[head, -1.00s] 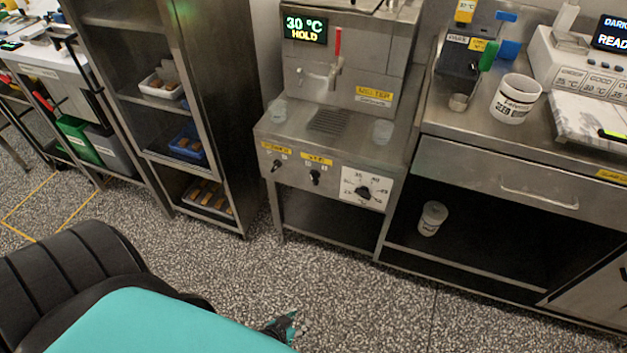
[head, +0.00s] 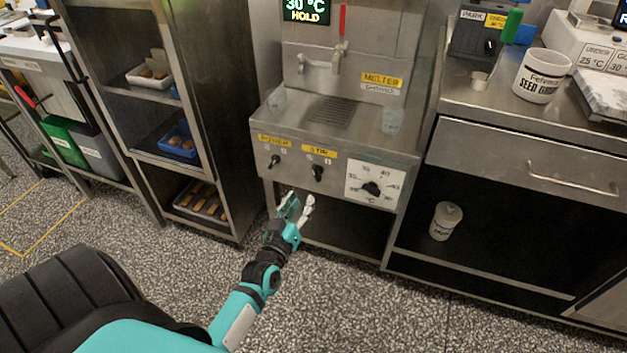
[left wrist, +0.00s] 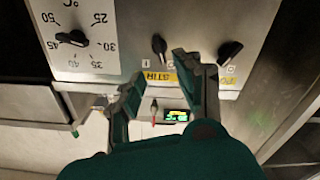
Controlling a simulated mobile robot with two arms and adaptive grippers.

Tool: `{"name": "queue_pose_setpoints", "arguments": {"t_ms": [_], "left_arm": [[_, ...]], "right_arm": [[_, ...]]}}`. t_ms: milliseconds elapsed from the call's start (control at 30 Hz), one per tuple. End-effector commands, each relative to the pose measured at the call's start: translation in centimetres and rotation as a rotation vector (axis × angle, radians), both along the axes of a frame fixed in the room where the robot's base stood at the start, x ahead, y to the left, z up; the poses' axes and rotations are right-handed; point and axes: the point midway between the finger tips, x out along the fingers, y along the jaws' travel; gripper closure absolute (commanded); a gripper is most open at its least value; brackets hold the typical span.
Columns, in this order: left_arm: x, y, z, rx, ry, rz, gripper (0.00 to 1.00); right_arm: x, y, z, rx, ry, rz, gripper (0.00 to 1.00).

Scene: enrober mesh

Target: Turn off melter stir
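The melter (head: 340,140) stands ahead, with a display reading 30 °C HOLD at its top. Its stir switch (head: 318,173) is a black knob under a yellow label on the front panel, left of the temperature dial. In the left wrist view, the picture is upside down and the stir knob (left wrist: 159,44) lies a little beyond my fingertips. My left gripper (head: 299,203) is open and empty, below and slightly left of the stir knob, apart from it. Its two fingers spread in the left wrist view (left wrist: 155,70). My right gripper is not in view.
Another black knob (head: 275,161) sits left of the stir knob; it also shows in the left wrist view (left wrist: 230,52). The temperature dial (head: 372,189) is to the right. A dark rack (head: 225,130) stands left, a steel counter (head: 470,125) right. The speckled floor ahead is clear.

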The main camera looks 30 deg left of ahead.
Motion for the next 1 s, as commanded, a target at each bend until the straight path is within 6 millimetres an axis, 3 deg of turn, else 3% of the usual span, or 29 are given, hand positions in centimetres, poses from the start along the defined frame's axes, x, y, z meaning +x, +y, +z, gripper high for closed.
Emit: {"name": "queue_pose_setpoints", "arguments": {"t_ms": [200,400,600,900,1000], "left_arm": [[4.9,1.2,-0.1,0.001,-0.002,0.0,0.65],[8.1,1.9,-0.1,0.0,-0.001,0.0,0.65],[9.5,2.3,-0.1,0.0,0.001,0.0,0.65],[9.7,2.3,0.0,0.001,0.002,-0.001,0.65],[9.6,2.3,0.0,0.001,0.002,-0.001,0.78]], "right_arm": [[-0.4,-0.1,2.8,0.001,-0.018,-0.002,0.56],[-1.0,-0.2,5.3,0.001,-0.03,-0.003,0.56],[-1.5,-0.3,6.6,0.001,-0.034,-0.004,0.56],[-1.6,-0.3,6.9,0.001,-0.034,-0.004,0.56],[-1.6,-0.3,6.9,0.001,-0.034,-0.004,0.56]]}}
